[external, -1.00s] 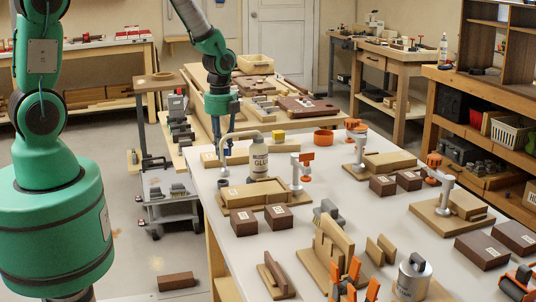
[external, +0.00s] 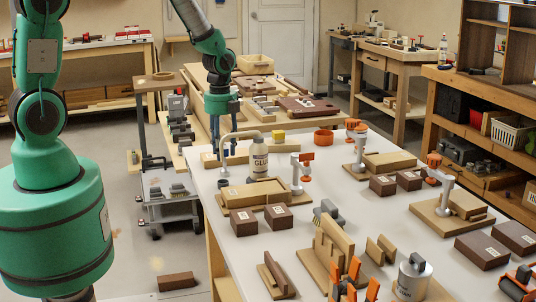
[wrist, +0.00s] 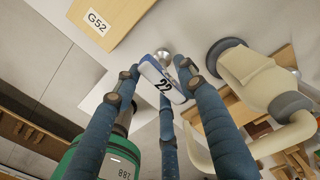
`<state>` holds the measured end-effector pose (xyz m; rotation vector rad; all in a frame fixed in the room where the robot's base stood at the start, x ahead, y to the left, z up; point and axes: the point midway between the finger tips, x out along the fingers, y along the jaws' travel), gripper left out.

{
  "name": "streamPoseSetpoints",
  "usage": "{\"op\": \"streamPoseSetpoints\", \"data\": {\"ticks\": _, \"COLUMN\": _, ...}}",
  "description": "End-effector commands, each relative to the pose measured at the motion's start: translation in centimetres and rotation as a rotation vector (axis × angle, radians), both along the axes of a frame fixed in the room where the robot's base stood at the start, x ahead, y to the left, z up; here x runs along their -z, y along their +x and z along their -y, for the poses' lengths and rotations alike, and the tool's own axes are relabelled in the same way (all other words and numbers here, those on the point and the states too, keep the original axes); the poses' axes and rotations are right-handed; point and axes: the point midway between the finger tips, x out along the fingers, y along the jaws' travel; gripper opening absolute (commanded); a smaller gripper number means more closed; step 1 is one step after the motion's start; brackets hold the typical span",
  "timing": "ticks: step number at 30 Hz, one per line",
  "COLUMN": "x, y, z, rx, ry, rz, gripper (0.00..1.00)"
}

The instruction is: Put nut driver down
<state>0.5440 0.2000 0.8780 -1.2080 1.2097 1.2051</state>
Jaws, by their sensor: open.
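My gripper (external: 224,148) hangs low over the far left end of the white bench (external: 345,205), left of the glue bottle (external: 260,163). In the wrist view, my gripper (wrist: 158,76) has its blue fingers spread. A blue and white piece marked 22, seemingly the nut driver (wrist: 163,82), shows between the fingertips, with a round metal end beyond it. The fingers are open around it. I cannot tell whether any finger still touches it. In the external view the nut driver is too small and too hidden to make out clearly.
A cream curved object with grey collars (wrist: 262,82) stands close to the right of my fingers in the wrist view. A wooden board marked G52 (wrist: 105,22) lies nearby. Wooden fixtures (external: 253,193) and dark boxes (external: 278,217) stand nearer on the bench.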

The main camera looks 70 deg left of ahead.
Motion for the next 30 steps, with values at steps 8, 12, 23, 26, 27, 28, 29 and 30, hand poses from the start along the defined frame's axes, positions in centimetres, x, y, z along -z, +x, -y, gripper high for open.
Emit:
{"op": "streamPoseSetpoints", "data": {"ticks": 8, "x": -3.1, "y": 0.1, "z": 0.0, "rx": 0.0, "ry": 0.001, "rz": 0.003, "gripper": 0.4}}
{"op": "streamPoseSetpoints", "data": {"ticks": 12, "x": -5.4, "y": 0.1, "z": 0.0, "rx": 0.0, "ry": 0.001, "rz": 0.003, "gripper": 0.4}}
{"op": "streamPoseSetpoints", "data": {"ticks": 23, "x": -10.6, "y": 0.0, "z": 0.0, "rx": 0.0, "ry": 0.001, "rz": 0.002, "gripper": 0.4}}
{"op": "streamPoseSetpoints", "data": {"ticks": 26, "x": -11.4, "y": 0.0, "z": 0.0, "rx": 0.0, "ry": 0.001, "rz": 0.002, "gripper": 0.4}}
{"op": "streamPoseSetpoints", "data": {"ticks": 27, "x": -11.6, "y": 0.0, "z": 0.0, "rx": 0.0, "ry": 0.001, "rz": 0.001, "gripper": 0.4}}
{"op": "streamPoseSetpoints", "data": {"ticks": 28, "x": -11.8, "y": 0.0, "z": 0.0, "rx": 0.0, "ry": 0.0, "rz": 0.001, "gripper": 0.4}}
{"op": "streamPoseSetpoints", "data": {"ticks": 29, "x": -11.9, "y": 0.0, "z": 0.0, "rx": 0.0, "ry": 0.0, "rz": 0.001, "gripper": 0.4}}
{"op": "streamPoseSetpoints", "data": {"ticks": 30, "x": -11.9, "y": 0.0, "z": 0.0, "rx": 0.0, "ry": 0.0, "rz": 0.001, "gripper": 0.4}}
